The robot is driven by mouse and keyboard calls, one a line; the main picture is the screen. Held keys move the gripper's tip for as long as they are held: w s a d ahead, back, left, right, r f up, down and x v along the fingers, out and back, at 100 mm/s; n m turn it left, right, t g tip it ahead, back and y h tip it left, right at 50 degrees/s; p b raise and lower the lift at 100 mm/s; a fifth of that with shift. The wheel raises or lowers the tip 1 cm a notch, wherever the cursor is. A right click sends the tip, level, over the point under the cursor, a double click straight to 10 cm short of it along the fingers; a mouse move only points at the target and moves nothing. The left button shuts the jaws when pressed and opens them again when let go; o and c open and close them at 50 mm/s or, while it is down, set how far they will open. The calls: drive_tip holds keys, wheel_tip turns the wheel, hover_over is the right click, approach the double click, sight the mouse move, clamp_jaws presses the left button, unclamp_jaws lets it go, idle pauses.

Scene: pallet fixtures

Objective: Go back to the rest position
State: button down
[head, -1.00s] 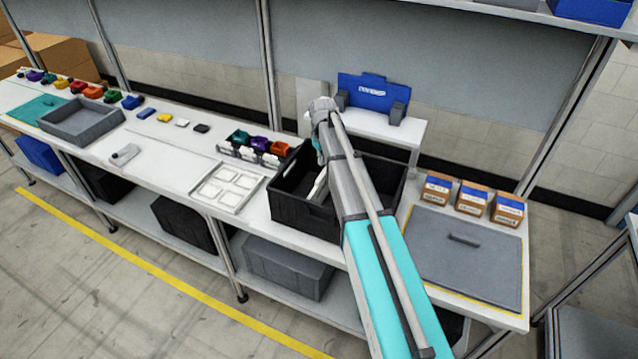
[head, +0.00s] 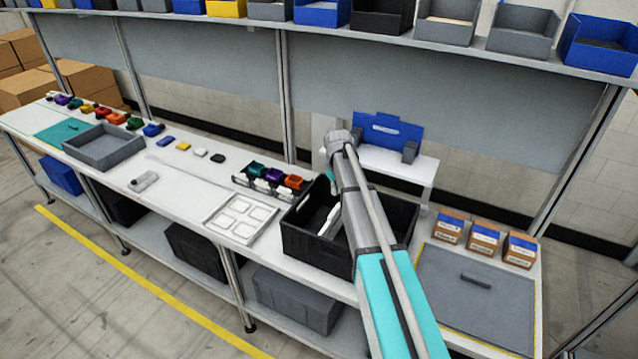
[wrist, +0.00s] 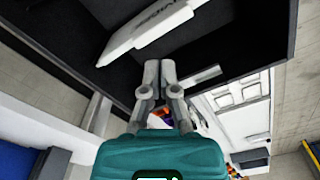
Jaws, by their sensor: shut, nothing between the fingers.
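My gripper (wrist: 160,75) shows in the wrist view with its two grey fingers together and nothing between them. It is over the black crate (wrist: 275,25), pointing toward its inside. A white flat piece with dark lettering (wrist: 150,28) lies in the crate ahead of the fingertips, apart from them. In the head view my arm reaches across the black crate (head: 310,249) on the bench, and the white piece (head: 330,222) shows partly inside it.
The white four-pocket tray (head: 240,219) and a rack of coloured parts (head: 270,178) are left of the crate. Small brown boxes (head: 484,238) and a grey mat (head: 470,300) are at right. A grey tray (head: 103,147) stands further left. A shelf of bins (head: 445,22) hangs above.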

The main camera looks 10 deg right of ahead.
drive_tip(key=s+f+m+b, duration=0.2)
drive_tip(key=s+f+b, duration=0.1)
drive_tip(key=s, duration=1.1)
drive_tip(key=s+a+f+m+b, duration=0.1)
drive_tip(key=s+f+m+b, duration=0.1)
drive_tip(key=s, duration=1.3)
drive_tip(key=shift+a+f+m+b, duration=0.15)
drive_tip(key=shift+f+m+b, duration=0.25)
drive_tip(key=shift+f+b, duration=0.3)
